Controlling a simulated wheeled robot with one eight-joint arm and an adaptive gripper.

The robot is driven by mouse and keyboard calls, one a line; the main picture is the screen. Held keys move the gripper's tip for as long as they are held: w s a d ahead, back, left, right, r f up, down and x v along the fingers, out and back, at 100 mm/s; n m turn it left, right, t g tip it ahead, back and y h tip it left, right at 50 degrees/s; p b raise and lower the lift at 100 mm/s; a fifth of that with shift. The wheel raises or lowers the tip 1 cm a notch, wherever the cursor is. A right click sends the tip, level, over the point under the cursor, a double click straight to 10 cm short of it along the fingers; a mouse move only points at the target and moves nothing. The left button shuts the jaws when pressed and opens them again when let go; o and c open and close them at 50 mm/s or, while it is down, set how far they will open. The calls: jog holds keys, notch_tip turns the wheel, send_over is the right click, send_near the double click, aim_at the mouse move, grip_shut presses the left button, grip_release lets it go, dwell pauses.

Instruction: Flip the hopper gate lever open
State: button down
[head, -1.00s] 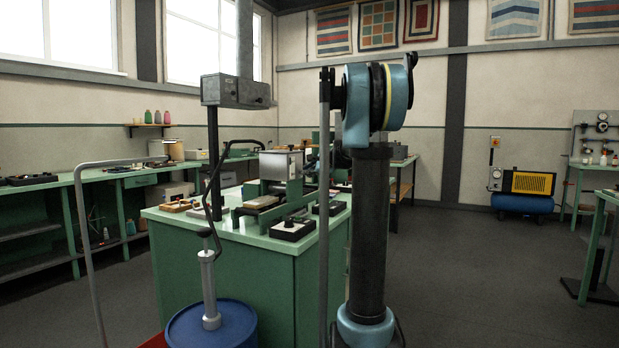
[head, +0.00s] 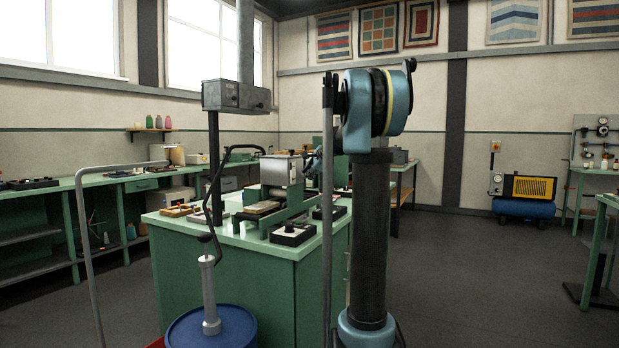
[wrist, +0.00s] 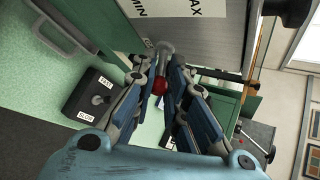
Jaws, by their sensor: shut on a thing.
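The hopper is a grey metal box with a white MIN–MAX label (wrist: 180,7) on its face in the wrist view. In the head view a silver box (head: 280,169) on the green machine bench looks like the same hopper. The gate lever (wrist: 166,47) is a short bent metal rod at the hopper's lower edge, ending in a red knob (wrist: 159,86). My gripper (wrist: 163,76) has its fingers closed around the red knob, which partly shows between them. In the head view my gripper is mostly hidden behind my own arm and column.
A black switch box (wrist: 88,108) marked FAST and SLOW sits beside the gripper on the green bench top (head: 225,233). A grey handle (wrist: 63,35) is at the wrist view's upper left. A blue drum (head: 212,330) stands before the bench.

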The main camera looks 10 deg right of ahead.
jog(key=c, duration=1.7)
grip_release()
jog(key=shift+a, duration=0.15)
jog(key=v, duration=1.1)
jog(key=shift+s+r, duration=0.25)
jog(key=s+a+f+n+g, duration=0.2)
jog(key=s+f+n, duration=0.1)
jog(key=s+f, duration=0.4)
jog(key=s+a+f+n+g+h, duration=0.1)
jog(key=s+a+f+n, duration=0.15)
jog(key=s+f, duration=0.5)
jog(key=s+a+f+n+g, duration=0.15)
jog(key=s+f+n, duration=0.3)
jog(key=s, duration=0.55)
jog(key=s+d+f+n+g+h, duration=0.1)
jog(key=s+f+n+g, duration=0.1)
jog(key=s+f, duration=0.9)
jog(key=s+d+f+n+g+h, duration=0.1)
jog(key=s+f+n, duration=0.4)
jog(key=s+f, duration=0.5)
jog(key=shift+s+d+f+n+g+h, duration=0.35)
jog(key=shift+s+d+h, duration=0.25)
jog(key=shift+s, duration=0.25)
